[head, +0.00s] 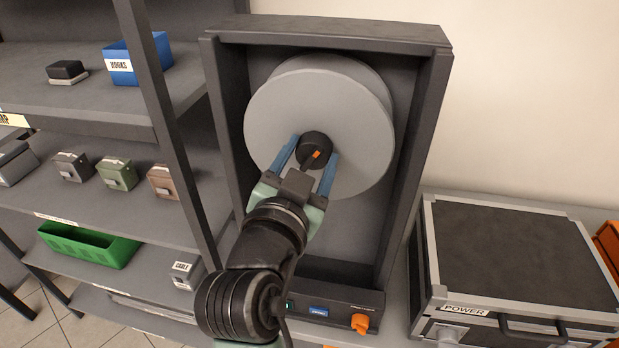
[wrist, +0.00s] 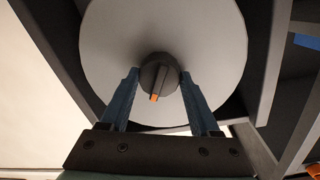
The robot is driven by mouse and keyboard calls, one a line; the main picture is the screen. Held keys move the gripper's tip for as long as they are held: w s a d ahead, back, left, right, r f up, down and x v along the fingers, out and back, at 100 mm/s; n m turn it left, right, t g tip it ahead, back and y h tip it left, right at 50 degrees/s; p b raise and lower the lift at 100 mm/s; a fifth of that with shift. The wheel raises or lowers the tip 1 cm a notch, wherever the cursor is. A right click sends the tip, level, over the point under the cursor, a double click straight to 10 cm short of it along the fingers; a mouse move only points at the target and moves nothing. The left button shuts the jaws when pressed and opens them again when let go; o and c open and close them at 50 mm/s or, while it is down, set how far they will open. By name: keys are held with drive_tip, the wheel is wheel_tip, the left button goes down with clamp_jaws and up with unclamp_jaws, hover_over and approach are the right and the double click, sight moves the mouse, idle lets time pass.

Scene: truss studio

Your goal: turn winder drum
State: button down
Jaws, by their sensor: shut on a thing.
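The winder drum (head: 345,110) is a large light grey disc standing upright inside a dark open-fronted cabinet (head: 330,33). At its centre is a dark round knob (head: 314,147) with an orange mark. My gripper (head: 313,158) is shut on the knob, one blue finger on each side. In the wrist view my gripper (wrist: 160,80) has its fingertips against the sides of the knob (wrist: 159,77), and the orange mark points toward the palm. The drum (wrist: 205,45) fills the space behind.
An orange knob (head: 360,323) and a small blue display (head: 318,312) sit on the cabinet's base panel. Shelves with a blue bin (head: 138,58), small boxes and a green bin (head: 88,246) stand left. A black case marked POWER (head: 520,255) stands right.

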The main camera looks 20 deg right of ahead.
drive_tip(key=shift+m+b, duration=1.4)
drive_tip(key=shift+b, duration=0.15)
drive_tip(key=shift+c, duration=0.6)
unclamp_jaws()
drive_tip(key=p+v, duration=0.1)
drive_tip(key=v, duration=1.2)
